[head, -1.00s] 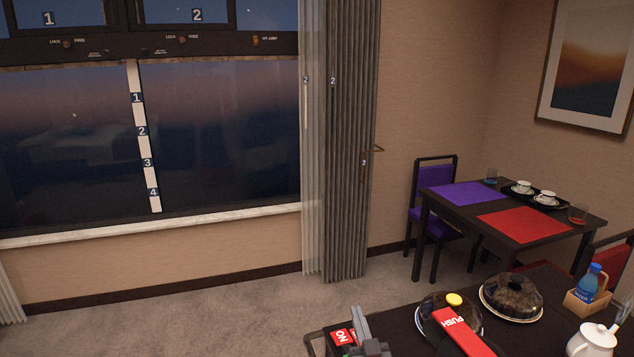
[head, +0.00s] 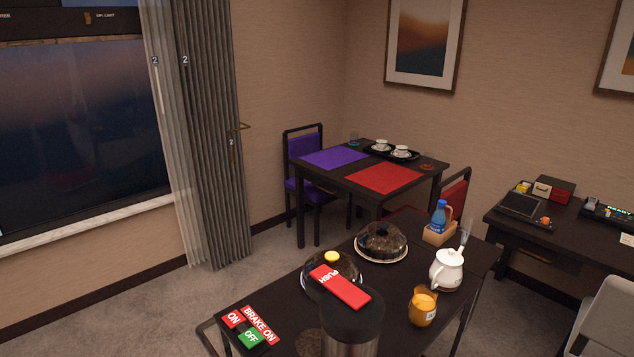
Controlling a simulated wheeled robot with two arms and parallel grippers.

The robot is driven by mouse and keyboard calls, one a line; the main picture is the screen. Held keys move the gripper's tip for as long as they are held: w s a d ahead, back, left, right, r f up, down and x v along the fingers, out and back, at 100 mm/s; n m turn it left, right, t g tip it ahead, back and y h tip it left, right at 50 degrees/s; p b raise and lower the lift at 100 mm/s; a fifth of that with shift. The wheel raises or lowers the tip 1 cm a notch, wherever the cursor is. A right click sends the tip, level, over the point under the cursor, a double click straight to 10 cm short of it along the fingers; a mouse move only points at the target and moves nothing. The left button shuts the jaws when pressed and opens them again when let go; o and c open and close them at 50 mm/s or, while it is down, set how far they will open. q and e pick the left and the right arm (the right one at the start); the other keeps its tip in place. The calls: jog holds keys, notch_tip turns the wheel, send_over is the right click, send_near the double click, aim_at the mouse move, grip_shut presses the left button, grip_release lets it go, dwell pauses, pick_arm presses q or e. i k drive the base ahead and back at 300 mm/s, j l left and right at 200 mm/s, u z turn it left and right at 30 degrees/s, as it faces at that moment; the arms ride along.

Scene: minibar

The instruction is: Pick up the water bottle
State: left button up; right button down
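The blue water bottle (head: 439,213) with a blue cap stands upright in a small tan wooden box (head: 440,233). The box is at the far right end of the dark cart top (head: 290,290), beyond the white teapot. The bottle's lower part is hidden by the box. Neither of my grippers is in the head view now.
On the cart are a dark ring cake (head: 381,241), a white teapot (head: 447,268), an orange jug (head: 422,306) and a dark cylinder (head: 351,325) by a red PUSH bar (head: 340,287). A table (head: 340,172) with cups stands behind. Carpet (head: 150,310) is clear at left.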

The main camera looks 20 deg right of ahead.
aim_at(439, 219)
jog(key=l+z, duration=0.1)
jog(key=z, duration=0.8)
jog(key=l+z, duration=0.2)
jog(key=z, duration=0.25)
jog(key=i+l+u, duration=0.1)
jog(key=u, duration=0.8)
jog(key=i+l+u, duration=0.15)
jog(key=l+u, duration=0.25)
jog(key=l, duration=0.55)
jog(key=l+u, duration=0.4)
jog(key=l, duration=0.5)
